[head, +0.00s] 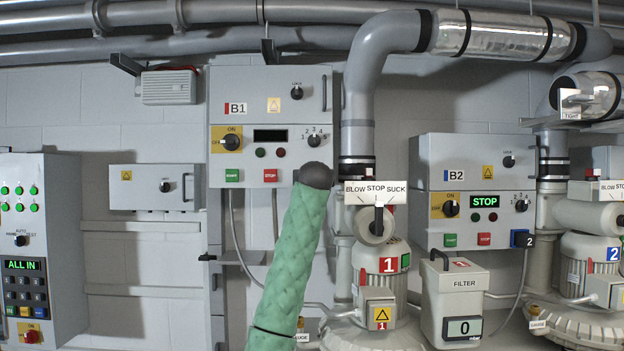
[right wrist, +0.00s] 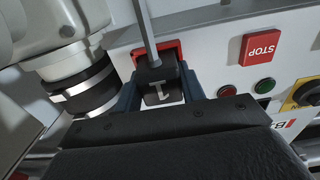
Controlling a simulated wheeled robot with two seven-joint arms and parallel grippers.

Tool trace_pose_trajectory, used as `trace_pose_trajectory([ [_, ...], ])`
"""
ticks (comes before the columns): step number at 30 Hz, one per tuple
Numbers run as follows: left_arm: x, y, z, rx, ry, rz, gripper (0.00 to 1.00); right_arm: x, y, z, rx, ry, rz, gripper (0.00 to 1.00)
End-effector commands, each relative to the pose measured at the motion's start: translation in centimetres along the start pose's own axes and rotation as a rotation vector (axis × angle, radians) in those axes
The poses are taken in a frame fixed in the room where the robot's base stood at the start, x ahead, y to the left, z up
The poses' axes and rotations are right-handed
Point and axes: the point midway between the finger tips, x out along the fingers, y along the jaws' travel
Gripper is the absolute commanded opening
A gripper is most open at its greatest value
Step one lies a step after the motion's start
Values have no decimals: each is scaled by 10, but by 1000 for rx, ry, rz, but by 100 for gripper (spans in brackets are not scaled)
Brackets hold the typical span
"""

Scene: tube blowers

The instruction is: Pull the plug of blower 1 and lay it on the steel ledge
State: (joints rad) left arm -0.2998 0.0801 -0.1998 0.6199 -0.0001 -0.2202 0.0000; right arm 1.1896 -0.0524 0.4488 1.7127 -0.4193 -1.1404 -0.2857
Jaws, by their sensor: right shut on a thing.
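The plug of blower 1 (right wrist: 158,92) is a black block marked 1, with a grey cable (right wrist: 146,28), in the right wrist view. My right gripper (right wrist: 160,86) is shut on it, one dark blue finger on each side. A red socket surround (right wrist: 170,48) shows right behind the plug; I cannot tell whether the plug is still seated. In the head view my green-sleeved arm (head: 292,255) hides the plug and gripper. Control box B1 (head: 222,150) has a dark display (head: 270,136). A narrow grey ledge (head: 238,257), seemingly the steel one, sits below B1, partly behind my arm. My left gripper is out of view.
Blower 1 (head: 380,258) and its BLOW STOP SUCK valve plate (head: 376,191) stand close right of my arm. Box B2 (head: 466,170) shows STOP, with its plug (head: 521,239) fitted. A filter box (head: 455,300) stands lower right.

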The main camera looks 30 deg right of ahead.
Motion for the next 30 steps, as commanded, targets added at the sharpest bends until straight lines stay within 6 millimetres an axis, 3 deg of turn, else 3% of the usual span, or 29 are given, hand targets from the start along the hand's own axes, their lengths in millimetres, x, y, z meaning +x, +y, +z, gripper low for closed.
trace_pose_trajectory([
  [30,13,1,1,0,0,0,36,-38,0,1,0,1,0,7],
])
